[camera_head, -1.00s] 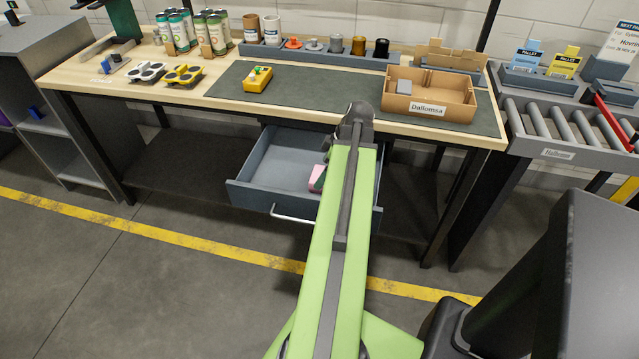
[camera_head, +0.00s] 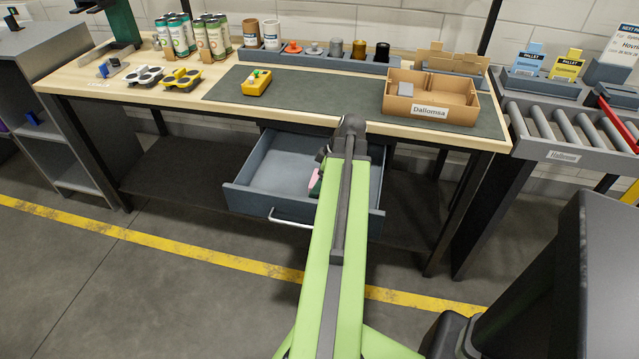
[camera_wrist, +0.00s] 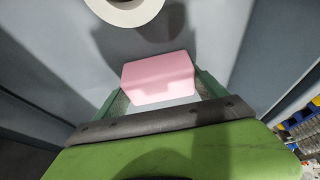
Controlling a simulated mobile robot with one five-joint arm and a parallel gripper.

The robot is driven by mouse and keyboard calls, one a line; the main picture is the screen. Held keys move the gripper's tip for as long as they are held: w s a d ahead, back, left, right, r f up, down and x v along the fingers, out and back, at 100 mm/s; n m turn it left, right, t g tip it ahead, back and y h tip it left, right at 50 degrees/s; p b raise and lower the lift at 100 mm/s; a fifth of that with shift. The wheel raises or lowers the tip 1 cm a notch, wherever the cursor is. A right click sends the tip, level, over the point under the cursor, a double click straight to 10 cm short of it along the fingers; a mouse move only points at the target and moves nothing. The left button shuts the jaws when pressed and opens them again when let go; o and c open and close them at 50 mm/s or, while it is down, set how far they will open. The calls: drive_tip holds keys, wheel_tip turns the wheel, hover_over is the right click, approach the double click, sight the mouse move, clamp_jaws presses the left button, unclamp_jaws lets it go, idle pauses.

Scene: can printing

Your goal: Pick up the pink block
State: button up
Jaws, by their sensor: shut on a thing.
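The pink block (camera_wrist: 158,77) sits between the green fingers of my gripper (camera_wrist: 159,88) in the wrist view, and the fingers are shut on it. In the head view a small part of the pink block (camera_head: 314,181) shows just left of my green arm, over the open grey drawer (camera_head: 278,174). My arm hides the rest of the block and most of my gripper (camera_head: 322,168). A dark shadow lies beside the block on the drawer floor. I cannot tell how far the block is above that floor.
A white ring-shaped thing (camera_wrist: 126,8) lies in the drawer close to the block, cut off by the picture's edge. The workbench mat (camera_head: 330,105) is above the drawer, with a yellow box (camera_head: 257,85) and a cardboard box (camera_head: 431,98). The drawer's left part is clear.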

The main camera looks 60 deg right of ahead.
sight(314, 177)
drive_tip(key=shift+r, duration=0.1)
wheel_tip(314, 177, up, 4)
drive_tip(key=p, duration=0.4)
drive_tip(key=shift+r+p, duration=0.2)
drive_tip(key=shift+p, duration=0.1)
drive_tip(key=s+d+r+p, duration=0.6)
drive_tip(key=s+d, duration=0.2)
drive_tip(key=shift+d+r+p, duration=0.25)
drive_tip(key=shift+r+p, duration=0.05)
